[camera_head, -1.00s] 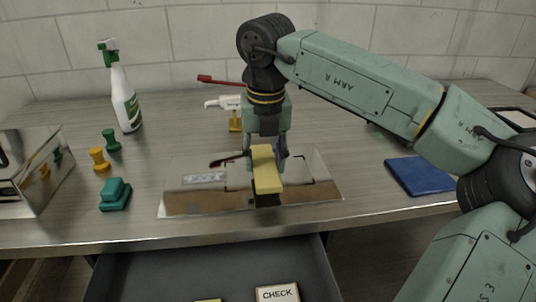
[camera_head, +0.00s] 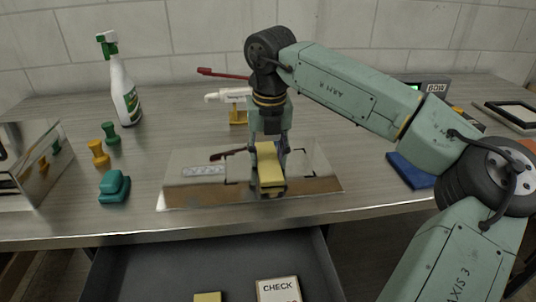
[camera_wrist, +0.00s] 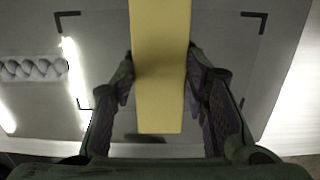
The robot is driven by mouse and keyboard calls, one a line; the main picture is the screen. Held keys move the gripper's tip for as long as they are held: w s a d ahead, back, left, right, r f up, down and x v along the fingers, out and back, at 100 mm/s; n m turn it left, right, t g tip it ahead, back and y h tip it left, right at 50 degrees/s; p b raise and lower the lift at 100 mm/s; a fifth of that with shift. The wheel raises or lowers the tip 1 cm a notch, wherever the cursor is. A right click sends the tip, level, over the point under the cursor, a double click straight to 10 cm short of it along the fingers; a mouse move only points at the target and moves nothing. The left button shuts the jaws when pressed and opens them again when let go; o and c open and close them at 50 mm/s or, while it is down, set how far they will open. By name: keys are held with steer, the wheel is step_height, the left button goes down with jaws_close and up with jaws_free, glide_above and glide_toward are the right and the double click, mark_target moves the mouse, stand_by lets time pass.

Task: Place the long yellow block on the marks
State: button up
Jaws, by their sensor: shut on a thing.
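My gripper (camera_head: 268,152) is shut on the long yellow block (camera_head: 270,172), which it holds over the shiny metal plate (camera_head: 325,172) on the bench. In the wrist view the yellow block (camera_wrist: 160,65) runs lengthwise between my two finger pads (camera_wrist: 160,85). Black corner marks (camera_wrist: 254,18) show on the plate around the block, to its left and right. A dark shadow lies on the plate at the block's near end. I cannot tell whether the block touches the plate.
A teal block (camera_head: 114,186), green and orange pegs (camera_head: 98,153), a spray bottle (camera_head: 122,90) and a mirrored box (camera_head: 30,165) stand left. A white-and-yellow tool (camera_head: 236,98) stands behind the plate. A blue pad (camera_head: 408,172) lies right. An open drawer (camera_head: 140,275) holds a CHECK card (camera_head: 278,290).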

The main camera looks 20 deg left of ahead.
mark_target(269, 164)
steer(key=o, duration=0.8)
steer(key=shift+o, duration=0.2)
step_height(269, 164, up, 12)
steer(key=s, duration=0.1)
steer(key=shift+s+d+b, duration=0.15)
steer(key=shift+d+b, duration=0.15)
steer(key=shift+b, duration=0.05)
steer(key=shift+r, duration=0.1)
